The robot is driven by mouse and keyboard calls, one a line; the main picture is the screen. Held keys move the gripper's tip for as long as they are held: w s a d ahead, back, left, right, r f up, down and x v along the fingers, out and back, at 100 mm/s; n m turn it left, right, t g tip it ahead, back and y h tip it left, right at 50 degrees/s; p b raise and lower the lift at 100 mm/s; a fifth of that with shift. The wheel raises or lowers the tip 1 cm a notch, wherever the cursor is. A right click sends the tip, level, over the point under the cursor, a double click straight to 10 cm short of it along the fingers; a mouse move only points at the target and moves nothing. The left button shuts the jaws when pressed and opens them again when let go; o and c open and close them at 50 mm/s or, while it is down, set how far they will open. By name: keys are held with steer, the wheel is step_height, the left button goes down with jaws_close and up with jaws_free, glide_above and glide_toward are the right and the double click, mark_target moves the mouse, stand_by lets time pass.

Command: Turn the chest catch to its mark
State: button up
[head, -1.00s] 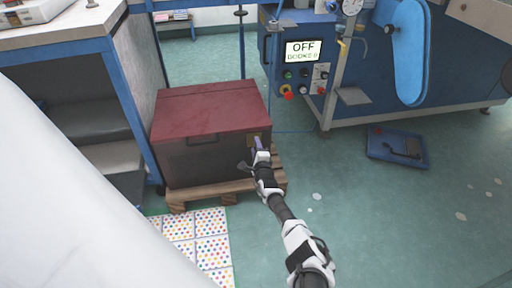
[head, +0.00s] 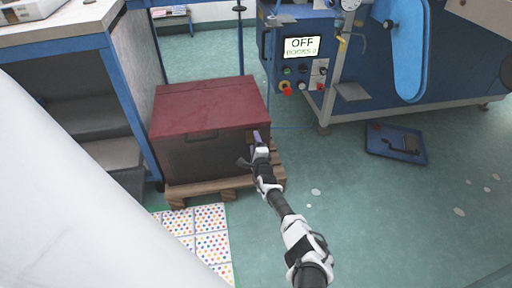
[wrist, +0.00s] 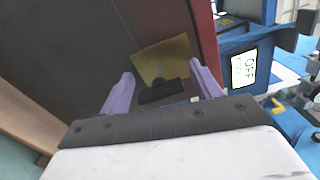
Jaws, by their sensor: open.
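The chest (head: 208,150) has a dark body and a red lid (head: 210,103). It stands on a wooden pallet. In the wrist view a brass plate (wrist: 172,57) sits on the chest's front, with the dark catch (wrist: 163,91) on it. My gripper (wrist: 163,90) is open, with one purple finger on each side of the catch. I cannot tell whether the fingers touch it. In the head view my gripper (head: 257,138) is at the chest's right front corner and hides most of the plate. I cannot make out the mark.
A blue machine (head: 355,75) with an "OFF" screen stands behind to the right. A blue tray (head: 378,151) lies on the floor at right. A shelf unit (head: 120,75) stands left of the chest. A dotted mat (head: 210,219) lies in front. The floor at right is mostly clear.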

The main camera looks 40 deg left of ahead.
steer(key=shift+s+d+r+p, duration=0.2)
steer(key=shift+s+d+p, duration=0.15)
steer(key=shift+p, duration=0.35)
steer(key=p+v, duration=1.1)
steer(key=v, duration=0.1)
steer(key=shift+s+d+f, duration=0.2)
steer(key=shift+s+d, duration=0.05)
steer(key=shift+s, duration=0.05)
